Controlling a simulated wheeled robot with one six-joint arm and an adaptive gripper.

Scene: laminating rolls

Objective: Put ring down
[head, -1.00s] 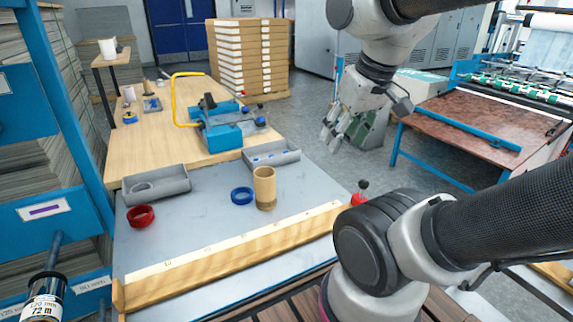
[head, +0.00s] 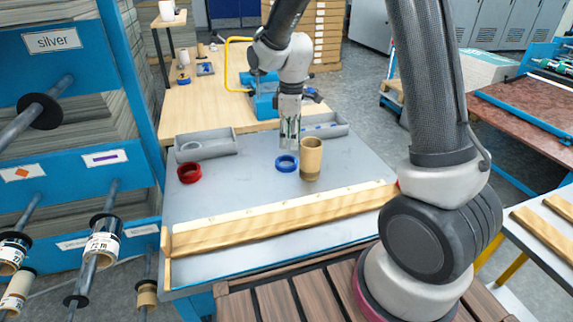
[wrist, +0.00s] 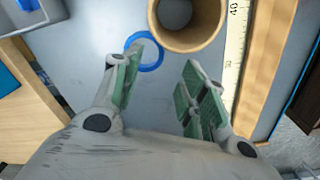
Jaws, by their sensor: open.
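A blue ring (head: 287,168) lies flat on the grey table top, just left of an upright cardboard tube (head: 311,160). A red ring (head: 189,178) lies farther left on the same top. My gripper (head: 289,141) points down above the blue ring, close to the tube. In the wrist view my gripper (wrist: 161,78) is open, with nothing between its green-padded fingers. There the blue ring (wrist: 157,64) lies beyond the fingertips, partly behind the left finger, and the tube (wrist: 188,47) shows its open top. A pale grey ring (head: 190,146) is in the left grey tray.
The left grey tray (head: 222,146) and a right grey tray (head: 335,130) stand along the back of the top. A wooden rail with a ruler (head: 270,220) runs along the front. A blue machine (head: 262,104) stands behind. Clear surface lies between the two rings.

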